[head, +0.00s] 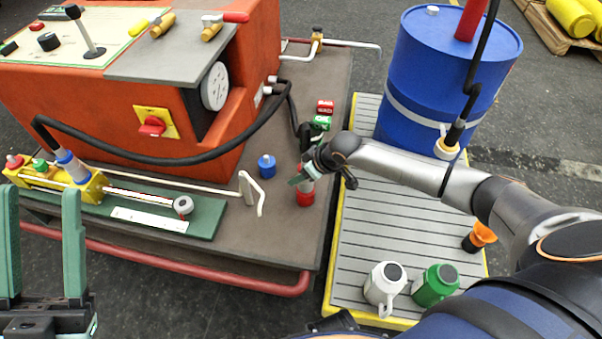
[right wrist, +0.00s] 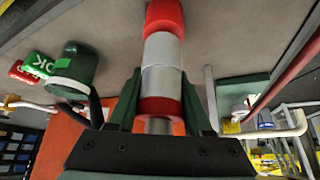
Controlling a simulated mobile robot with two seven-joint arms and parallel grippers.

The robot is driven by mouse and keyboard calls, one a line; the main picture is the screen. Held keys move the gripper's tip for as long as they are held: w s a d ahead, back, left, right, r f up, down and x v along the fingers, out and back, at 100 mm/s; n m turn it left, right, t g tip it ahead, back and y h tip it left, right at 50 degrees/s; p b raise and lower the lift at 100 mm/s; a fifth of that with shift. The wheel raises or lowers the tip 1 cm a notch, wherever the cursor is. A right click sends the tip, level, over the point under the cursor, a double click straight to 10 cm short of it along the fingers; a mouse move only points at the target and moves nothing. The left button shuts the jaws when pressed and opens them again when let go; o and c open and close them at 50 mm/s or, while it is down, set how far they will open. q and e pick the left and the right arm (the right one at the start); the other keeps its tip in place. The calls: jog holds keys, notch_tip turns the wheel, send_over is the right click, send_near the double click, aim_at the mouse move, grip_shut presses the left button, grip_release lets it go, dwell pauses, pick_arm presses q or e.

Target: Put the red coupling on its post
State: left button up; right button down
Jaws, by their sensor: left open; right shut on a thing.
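The red coupling, a silver sleeve with a red band (right wrist: 160,106), is between the closed fingers of my right gripper (right wrist: 160,118). Its silver end (right wrist: 162,58) points at a red cylindrical post base (right wrist: 164,14) and lines up with it. In the head view the right gripper (head: 308,173) is directly above the red base (head: 305,197) on the brown bench. The coupling's end appears to meet the base; I cannot tell whether it is fully down. My left gripper (head: 45,260) is open and empty at the lower left.
A blue post (head: 267,166) and a bent white handle (head: 251,193) stand left of the red base. Red and green tags (head: 325,106) lie behind. The orange machine (head: 140,110) and blue drum (head: 445,75) flank the bench. Two jugs (head: 385,285) stand on the slatted platform.

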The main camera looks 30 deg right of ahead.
jog(key=shift+r, duration=0.1)
jog(key=shift+p, duration=0.45)
dwell(0.6)
jog(key=shift+p, duration=0.35)
jog(key=shift+f+b, duration=0.35)
jog(key=shift+f, duration=0.3)
jog(key=c, duration=0.6)
grip_release()
